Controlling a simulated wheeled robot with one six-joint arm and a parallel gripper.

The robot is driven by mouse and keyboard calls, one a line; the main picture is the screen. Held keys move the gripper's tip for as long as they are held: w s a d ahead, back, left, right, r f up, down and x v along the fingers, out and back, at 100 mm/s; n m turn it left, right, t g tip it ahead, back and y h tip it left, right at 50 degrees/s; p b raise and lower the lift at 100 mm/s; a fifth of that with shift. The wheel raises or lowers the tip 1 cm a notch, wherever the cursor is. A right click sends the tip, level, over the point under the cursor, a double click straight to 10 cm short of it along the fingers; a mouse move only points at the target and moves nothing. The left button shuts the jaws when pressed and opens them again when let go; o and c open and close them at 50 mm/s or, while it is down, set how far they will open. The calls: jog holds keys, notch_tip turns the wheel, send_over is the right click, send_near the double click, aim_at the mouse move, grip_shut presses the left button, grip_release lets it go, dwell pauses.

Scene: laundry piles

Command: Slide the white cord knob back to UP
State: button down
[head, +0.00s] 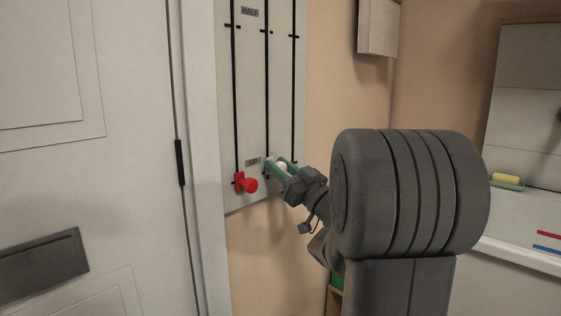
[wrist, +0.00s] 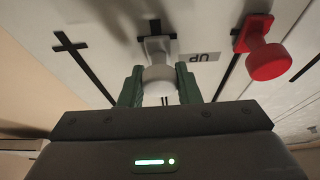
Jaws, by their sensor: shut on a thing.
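The white cord knob (wrist: 159,78) sits on the middle dark slot of the wall panel, near the slot's bottom, close to the UP label (wrist: 205,57). My gripper (wrist: 159,88) is shut on the knob, with one green finger on each side of it. In the head view the knob (head: 281,167) is partly hidden by the green fingers of my gripper (head: 281,169). The UP label (head: 253,162) shows there just left of the knob. The panel (head: 250,100) has three vertical slots and a HALF label (head: 250,12) higher up.
A red knob (head: 247,183) sits at the bottom of the left slot, close beside my gripper; it also shows in the wrist view (wrist: 268,60). The right slot's lower end is bare. A white door (head: 90,160) stands left of the panel. A counter (head: 520,252) is at the right.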

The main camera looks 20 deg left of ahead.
jog(key=shift+f+b, duration=0.45)
jog(key=shift+f, duration=0.75)
jog(key=c, duration=1.1)
grip_release()
jog(key=shift+r, duration=0.1)
jog(key=shift+d, duration=0.1)
jog(key=p+v, duration=0.1)
jog(key=v, duration=1.2)
jog(key=shift+s+d+f, duration=0.15)
jog(key=shift+d+f, duration=0.05)
jog(key=shift+d, duration=0.05)
jog(key=b+x, duration=0.1)
jog(key=x, duration=1.3)
jog(key=shift+d, duration=0.1)
jog(key=shift+r, duration=0.1)
